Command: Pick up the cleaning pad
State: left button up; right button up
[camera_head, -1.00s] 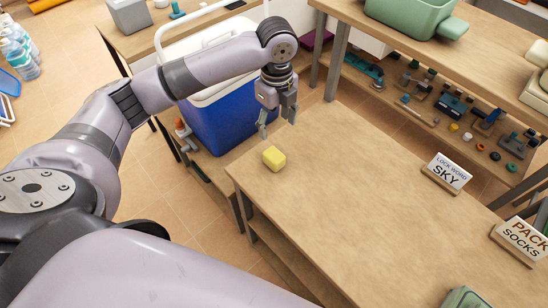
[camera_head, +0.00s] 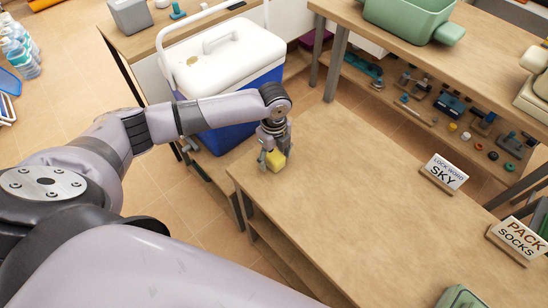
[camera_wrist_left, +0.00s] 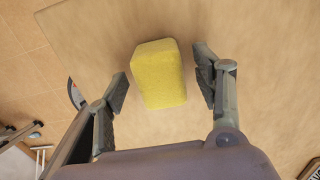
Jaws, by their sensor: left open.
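The cleaning pad is a small yellow block (camera_head: 276,160) on the near left corner of the wooden table (camera_head: 340,200). My left gripper (camera_head: 274,160) is down at the pad in the head view, its fingers on either side of it. In the left wrist view the pad (camera_wrist_left: 159,74) lies between the two spread fingertips of the left gripper (camera_wrist_left: 161,84). A gap shows on both sides, so the gripper is open and not holding it. My right gripper is not in view.
Two signs, "LOCK WORD SKY" (camera_head: 444,173) and "PACK SOCKS" (camera_head: 518,239), stand along the table's right side. A blue and white cooler (camera_head: 222,62) stands behind the arm. The table's middle is clear. A shelf with small tools and a green bin (camera_head: 408,16) is at the back right.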

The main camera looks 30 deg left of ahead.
pick_arm(q)
jog(key=shift+c, duration=0.3)
jog(key=c, duration=1.1)
